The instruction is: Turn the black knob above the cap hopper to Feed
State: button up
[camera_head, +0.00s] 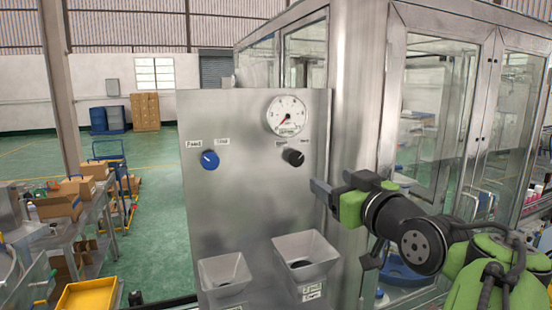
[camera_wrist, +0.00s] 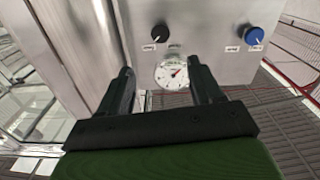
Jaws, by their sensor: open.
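The black knob (camera_head: 293,157) is on the upright steel panel, below the gauge at upper right. It also shows in the wrist view (camera_wrist: 160,33). Two small labels sit above it in the head view; I cannot read them surely, nor its pointer. A label that looks like "Feed" (camera_head: 194,144) is above the blue knob (camera_head: 210,159). Below the black knob is a steel hopper (camera_head: 306,250) with a label too small to read. My gripper (camera_head: 335,187) is open and empty, below and right of the black knob, apart from it. Both fingers (camera_wrist: 163,75) show in the wrist view.
A round gauge (camera_head: 286,115) is on the steel panel (camera_head: 245,215). A second hopper (camera_head: 224,272) is at lower left. A glazed steel machine enclosure (camera_head: 370,90) stands close behind my arm. A bench with boxes (camera_head: 75,200) is at the left. The panel between the knobs is bare.

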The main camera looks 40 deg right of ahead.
aim_at(298, 162)
jog(key=p+x, duration=0.4)
jog(key=x, duration=0.9)
jog(key=shift+w, duration=0.45)
jog(key=shift+w+d, duration=0.15)
jog(key=shift+w, duration=0.25)
jog(key=shift+s+f, duration=0.1)
jog(key=shift+c, duration=1)
jog(key=c, duration=0.9)
jog(key=shift+o, duration=0.2)
